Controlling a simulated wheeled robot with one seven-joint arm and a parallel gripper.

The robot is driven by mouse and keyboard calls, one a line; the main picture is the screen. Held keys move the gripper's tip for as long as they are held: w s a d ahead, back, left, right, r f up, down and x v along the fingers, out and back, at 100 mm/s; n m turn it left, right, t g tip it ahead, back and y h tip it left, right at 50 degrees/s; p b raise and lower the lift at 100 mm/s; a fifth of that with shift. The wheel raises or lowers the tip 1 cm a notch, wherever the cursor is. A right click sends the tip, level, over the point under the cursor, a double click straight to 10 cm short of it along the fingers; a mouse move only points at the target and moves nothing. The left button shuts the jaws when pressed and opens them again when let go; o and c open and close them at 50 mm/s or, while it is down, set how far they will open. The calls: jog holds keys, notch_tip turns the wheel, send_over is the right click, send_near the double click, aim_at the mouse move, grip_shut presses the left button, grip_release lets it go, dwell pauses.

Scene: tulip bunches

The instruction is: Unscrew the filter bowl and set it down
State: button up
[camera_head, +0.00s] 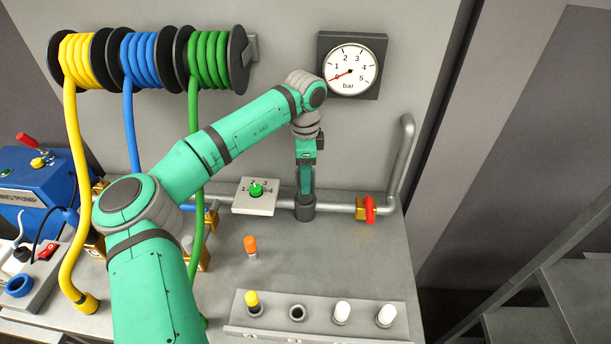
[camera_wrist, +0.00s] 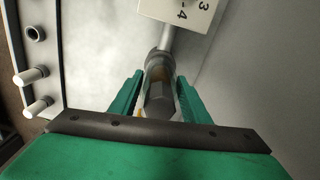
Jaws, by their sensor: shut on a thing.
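My gripper (camera_head: 305,183) points down at the pipe, over the dark grey filter housing (camera_head: 304,209). In the wrist view, my gripper (camera_wrist: 160,82) has one green finger on each side of the filter bowl (camera_wrist: 160,98), a greyish, partly see-through cup, and is shut on it. The bowl's far end is at a grey collar (camera_wrist: 157,58) in line with the pipe. I cannot tell whether its thread is engaged. In the head view the bowl is mostly hidden by my fingers.
A gauge (camera_head: 351,68) on the wall reads near 0. A numbered selector (camera_head: 255,192) and a red-handled valve (camera_head: 369,209) flank the housing. A grey rack (camera_head: 318,329) in front holds a yellow-topped piece, white pieces and an open hole. An orange-topped piece (camera_head: 250,244) stands on the otherwise fairly clear bench.

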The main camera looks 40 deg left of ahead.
jog(key=n, duration=0.4)
jog(key=shift+r+n, duration=0.1)
jog(key=shift+n, duration=0.2)
jog(key=shift+w+n, duration=0.1)
jog(key=shift+n, duration=0.2)
jog(key=shift+d, duration=0.1)
jog(key=n, duration=0.2)
jog(key=shift+n, duration=0.4)
jog(key=shift+r+n, duration=0.15)
jog(key=shift+n, duration=1.05)
jog(key=n, duration=0.4)
jog(key=shift+r+n, duration=0.1)
jog(key=shift+n, duration=0.5)
